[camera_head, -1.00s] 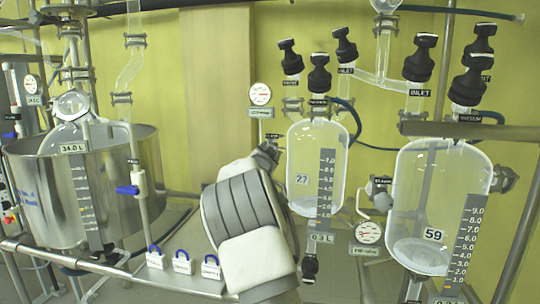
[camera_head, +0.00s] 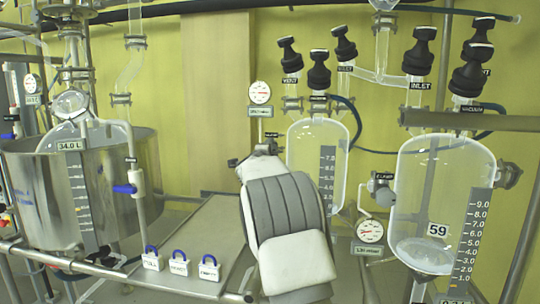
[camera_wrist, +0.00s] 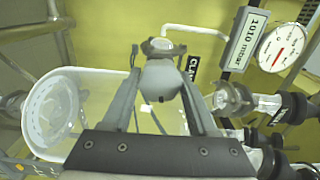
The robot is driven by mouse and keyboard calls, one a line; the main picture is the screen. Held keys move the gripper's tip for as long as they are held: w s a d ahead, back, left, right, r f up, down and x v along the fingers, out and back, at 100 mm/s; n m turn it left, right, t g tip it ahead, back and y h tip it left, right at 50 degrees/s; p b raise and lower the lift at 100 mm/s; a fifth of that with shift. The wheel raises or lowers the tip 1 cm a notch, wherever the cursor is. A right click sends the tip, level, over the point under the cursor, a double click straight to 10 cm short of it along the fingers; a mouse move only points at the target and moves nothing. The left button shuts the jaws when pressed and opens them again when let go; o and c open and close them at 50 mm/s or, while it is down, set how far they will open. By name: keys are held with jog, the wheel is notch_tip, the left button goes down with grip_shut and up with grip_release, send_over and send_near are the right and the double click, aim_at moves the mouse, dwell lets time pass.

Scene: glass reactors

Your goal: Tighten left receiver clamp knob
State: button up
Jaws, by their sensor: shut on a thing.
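The left receiver (camera_head: 309,148) is a clear glass vessel, partly hidden behind my arm in the head view. The grey clamp knob (camera_wrist: 160,80) sits beside it, between my fingers in the wrist view, near a black "CLAMP" label (camera_wrist: 192,69). My gripper (camera_wrist: 160,72) is shut on the knob, one finger on each side. In the head view my gripper (camera_head: 263,149) is at the receiver's upper left side, and the knob is hard to make out there. The knob's threads and how tight it is do not show.
A round gauge (camera_head: 260,92) stands just above my gripper. The right receiver (camera_head: 440,200), marked 59, stands to the right with another gauge (camera_head: 370,231). A steel vessel (camera_head: 40,195) is at left. Several blue-handled padlocks (camera_head: 180,263) sit on the bench front.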

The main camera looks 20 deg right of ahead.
jog(key=shift+m, duration=0.5)
jog(key=o, duration=1.4)
jog(key=shift+c, duration=0.2)
jog(key=shift+s+a, duration=0.1)
jog(key=v, duration=1.7)
jog(key=shift+a, duration=0.1)
